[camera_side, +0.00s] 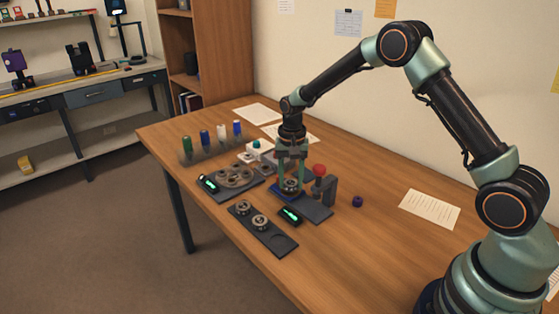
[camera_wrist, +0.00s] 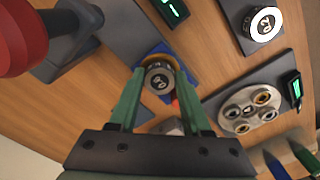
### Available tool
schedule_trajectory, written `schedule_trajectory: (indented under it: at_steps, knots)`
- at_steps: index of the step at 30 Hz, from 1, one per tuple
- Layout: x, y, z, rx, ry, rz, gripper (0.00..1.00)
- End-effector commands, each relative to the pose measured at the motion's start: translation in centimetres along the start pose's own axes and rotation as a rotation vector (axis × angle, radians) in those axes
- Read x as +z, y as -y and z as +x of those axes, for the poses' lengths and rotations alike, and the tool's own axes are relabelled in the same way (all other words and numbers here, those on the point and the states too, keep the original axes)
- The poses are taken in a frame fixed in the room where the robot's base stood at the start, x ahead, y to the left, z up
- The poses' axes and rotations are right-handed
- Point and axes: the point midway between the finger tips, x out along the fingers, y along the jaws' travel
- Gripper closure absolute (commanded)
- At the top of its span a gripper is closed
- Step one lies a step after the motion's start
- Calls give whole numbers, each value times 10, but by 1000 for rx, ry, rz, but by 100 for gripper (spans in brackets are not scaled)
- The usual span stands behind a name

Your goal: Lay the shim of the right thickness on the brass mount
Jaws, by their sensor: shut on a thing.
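My gripper (camera_side: 291,181) is shut on a round metal piece (camera_wrist: 158,78) with a dark marked top. It holds the piece upright over the blue base (camera_side: 277,191) on a dark plate. In the wrist view, the piece sits between the green fingertips (camera_wrist: 158,84). A brass-coloured rim, perhaps the brass mount (camera_wrist: 157,60), shows just behind it; I cannot tell whether they touch. A round grey plate (camera_side: 234,177) left of my gripper carries several small rings, some brass-coloured; it also shows in the wrist view (camera_wrist: 236,103).
A dark tray (camera_side: 281,242) holds two marked round pieces and has one empty recess. A red-knobbed stand (camera_side: 320,171) is close to my gripper's right. Small green displays (camera_side: 289,214) stand nearby. Coloured-handled tools (camera_side: 205,138) stand behind left. The right table is mostly clear.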

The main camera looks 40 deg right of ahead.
Motion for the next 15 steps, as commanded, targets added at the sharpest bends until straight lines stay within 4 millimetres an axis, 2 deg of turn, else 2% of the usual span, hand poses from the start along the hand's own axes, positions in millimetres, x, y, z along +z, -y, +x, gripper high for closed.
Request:
schedule_trajectory:
  at_steps: [15]
  knots:
    - [0, 0, 3, 0, 0, 0, 100]
